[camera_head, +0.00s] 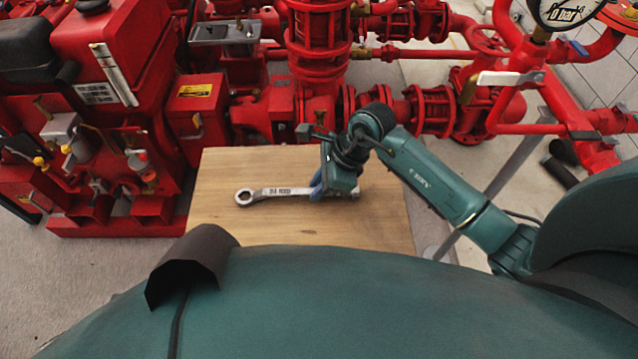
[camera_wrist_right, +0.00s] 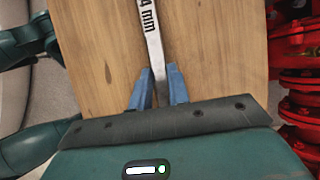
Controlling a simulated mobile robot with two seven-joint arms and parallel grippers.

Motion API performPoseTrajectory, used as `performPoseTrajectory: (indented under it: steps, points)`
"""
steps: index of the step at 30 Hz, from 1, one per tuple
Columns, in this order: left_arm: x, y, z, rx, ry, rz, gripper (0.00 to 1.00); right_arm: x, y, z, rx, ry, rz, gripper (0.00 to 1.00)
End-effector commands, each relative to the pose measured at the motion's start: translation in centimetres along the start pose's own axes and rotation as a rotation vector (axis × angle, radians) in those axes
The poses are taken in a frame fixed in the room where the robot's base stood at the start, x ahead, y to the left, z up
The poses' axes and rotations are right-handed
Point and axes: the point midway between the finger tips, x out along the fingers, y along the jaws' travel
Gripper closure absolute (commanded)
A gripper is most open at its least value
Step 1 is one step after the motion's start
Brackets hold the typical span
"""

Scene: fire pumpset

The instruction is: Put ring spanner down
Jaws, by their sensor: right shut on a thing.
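The ring spanner (camera_head: 272,193) is silver, with its ring end to the left and dark lettering along its shank. It lies level over the wooden table top (camera_head: 230,168); I cannot tell whether it touches the wood. My right gripper (camera_head: 318,188) is shut on the spanner's handle at its right part. In the right wrist view the spanner (camera_wrist_right: 151,35) runs up and out of the top edge, and the blue fingers (camera_wrist_right: 160,85) close on its shank from both sides. The ring is outside that view. My left gripper is not in view.
Red pump machinery (camera_head: 110,60) stands behind and to the left of the table. Red pipes and valves (camera_head: 440,105) stand behind and to the right, with a pressure gauge (camera_head: 565,10) at the top right. The table around the spanner is clear.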

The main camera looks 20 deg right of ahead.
Motion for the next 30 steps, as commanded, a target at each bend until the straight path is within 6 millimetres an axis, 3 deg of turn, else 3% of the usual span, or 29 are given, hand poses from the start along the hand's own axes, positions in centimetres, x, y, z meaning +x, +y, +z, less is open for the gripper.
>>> performPoseTrajectory:
  steps: [6,7,15,23,30]
  points:
    - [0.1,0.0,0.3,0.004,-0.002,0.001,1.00,0.2,-0.1,-0.1,-0.001,-0.001,-0.002,1.00]
    - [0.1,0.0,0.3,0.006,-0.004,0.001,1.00,0.2,0.0,-0.1,0.000,0.000,-0.001,0.82]
    - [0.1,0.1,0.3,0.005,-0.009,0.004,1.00,0.1,0.0,-0.1,0.000,0.000,0.000,0.61]
    - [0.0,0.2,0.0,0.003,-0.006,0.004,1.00,-0.1,0.0,0.1,0.000,-0.001,0.001,0.61]
    - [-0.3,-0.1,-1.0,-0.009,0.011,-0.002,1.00,-3.6,-0.1,0.0,-0.002,0.002,-0.003,0.61]
